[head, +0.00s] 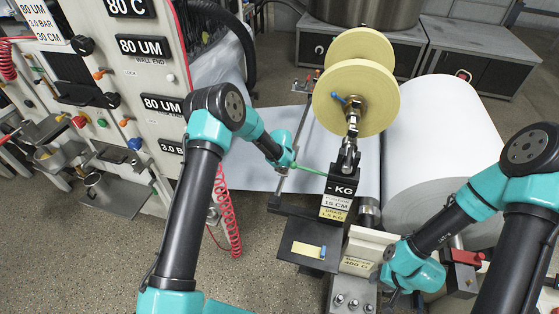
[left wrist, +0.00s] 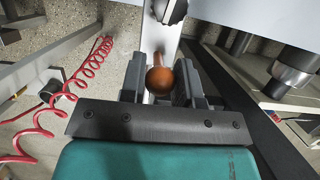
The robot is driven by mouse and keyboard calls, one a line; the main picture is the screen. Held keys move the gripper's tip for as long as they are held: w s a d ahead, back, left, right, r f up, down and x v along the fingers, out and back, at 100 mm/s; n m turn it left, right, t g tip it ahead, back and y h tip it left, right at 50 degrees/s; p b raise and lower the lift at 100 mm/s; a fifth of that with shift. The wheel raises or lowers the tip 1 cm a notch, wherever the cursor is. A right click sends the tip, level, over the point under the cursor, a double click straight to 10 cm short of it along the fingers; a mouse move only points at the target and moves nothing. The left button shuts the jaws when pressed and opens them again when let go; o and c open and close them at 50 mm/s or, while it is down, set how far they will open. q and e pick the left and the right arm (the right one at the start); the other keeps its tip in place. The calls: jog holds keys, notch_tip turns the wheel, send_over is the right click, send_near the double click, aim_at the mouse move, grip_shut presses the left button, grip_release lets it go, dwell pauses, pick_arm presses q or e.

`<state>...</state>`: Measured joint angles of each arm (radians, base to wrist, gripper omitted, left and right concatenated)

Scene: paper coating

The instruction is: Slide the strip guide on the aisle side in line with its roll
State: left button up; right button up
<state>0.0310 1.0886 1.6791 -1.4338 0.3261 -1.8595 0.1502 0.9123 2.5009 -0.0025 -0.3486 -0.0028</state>
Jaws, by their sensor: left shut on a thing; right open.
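Two pale yellow rolls stand on one shaft in the head view, a near roll (head: 356,98) and a far roll (head: 362,50). A metal rail (head: 303,125) runs beside them over the white sheet (head: 258,135). My left gripper (head: 288,163) is at the near part of this rail. In the left wrist view its fingers (left wrist: 160,88) are shut on an orange-brown ball knob (left wrist: 160,80), which I take to be the aisle-side strip guide's. The guide's body is mostly hidden. My right gripper (head: 392,262) is open at lower right, its fingertips hardly visible.
A black post marked "-KG" (head: 341,185) stands right of my left gripper. A large white roll (head: 445,140) is at right. A control panel (head: 130,75) fills the left. A red coiled hose (head: 228,215) hangs beside my left arm. Grey floor is open at lower left.

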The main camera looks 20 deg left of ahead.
pick_arm(q)
jog(key=shift+w, duration=2.2)
jog(key=o, duration=0.9)
jog(key=shift+v, duration=2.25)
jog(key=shift+r, duration=0.1)
jog(key=v, duration=1.7)
jog(key=shift+s, duration=0.1)
